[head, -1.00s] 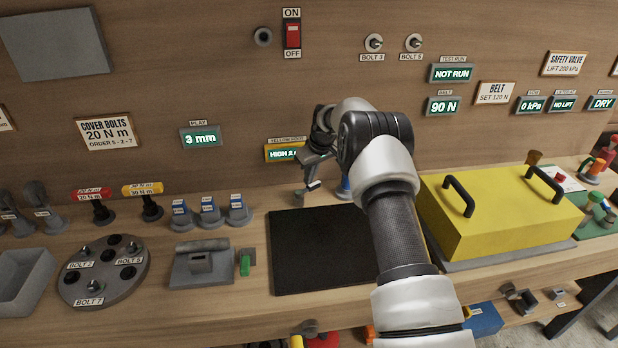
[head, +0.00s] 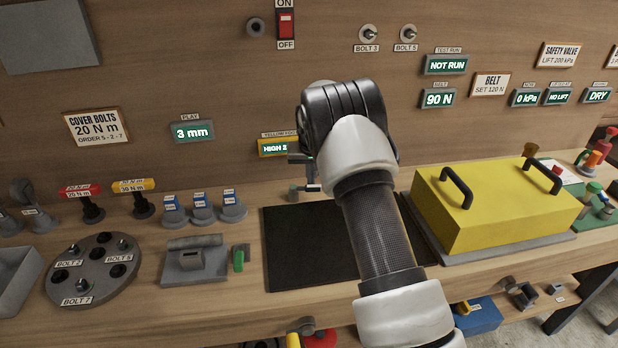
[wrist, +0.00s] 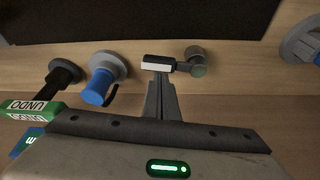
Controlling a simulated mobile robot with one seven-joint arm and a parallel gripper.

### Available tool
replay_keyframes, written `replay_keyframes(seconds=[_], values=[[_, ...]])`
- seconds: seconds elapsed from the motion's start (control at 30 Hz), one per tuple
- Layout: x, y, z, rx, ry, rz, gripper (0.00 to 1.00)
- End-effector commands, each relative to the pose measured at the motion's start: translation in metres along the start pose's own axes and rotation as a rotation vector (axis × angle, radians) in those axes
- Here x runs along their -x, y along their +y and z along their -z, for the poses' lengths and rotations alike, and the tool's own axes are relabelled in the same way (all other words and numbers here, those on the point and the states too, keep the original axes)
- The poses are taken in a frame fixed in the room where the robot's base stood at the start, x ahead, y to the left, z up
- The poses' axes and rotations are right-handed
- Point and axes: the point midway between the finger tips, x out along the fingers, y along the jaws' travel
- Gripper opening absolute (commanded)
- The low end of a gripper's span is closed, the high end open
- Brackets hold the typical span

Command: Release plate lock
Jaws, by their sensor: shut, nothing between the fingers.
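A small grey post with a short side arm (head: 294,194) stands behind the black mat, near the back wall. In the wrist view the post (wrist: 196,58) carries a dark arm ending in a black and white block (wrist: 157,63). No label on it is readable, so I cannot tell whether it is the plate lock. My gripper (wrist: 160,76) is shut with nothing held, its tips right at the block; I cannot tell whether they touch. In the head view my arm hides most of it. A green lever (head: 239,259) stands beside a grey clamp block (head: 194,260), left of the mat.
The black mat (head: 305,255) is bare. A yellow cover (head: 490,215) stands right; a round bolt plate (head: 97,268) lies left.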

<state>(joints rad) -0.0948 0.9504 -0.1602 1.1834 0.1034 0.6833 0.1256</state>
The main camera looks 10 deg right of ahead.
Motion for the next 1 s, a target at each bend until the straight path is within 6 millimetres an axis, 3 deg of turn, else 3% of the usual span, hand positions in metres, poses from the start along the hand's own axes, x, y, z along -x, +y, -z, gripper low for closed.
replay_keyframes(seconds=[0.37, 1.0], values=[[0.003, 0.002, -0.013, -0.256, -0.002, -0.091, 0.0], [0.005, 0.002, -0.015, -0.25, -0.004, -0.087, 0.0]])
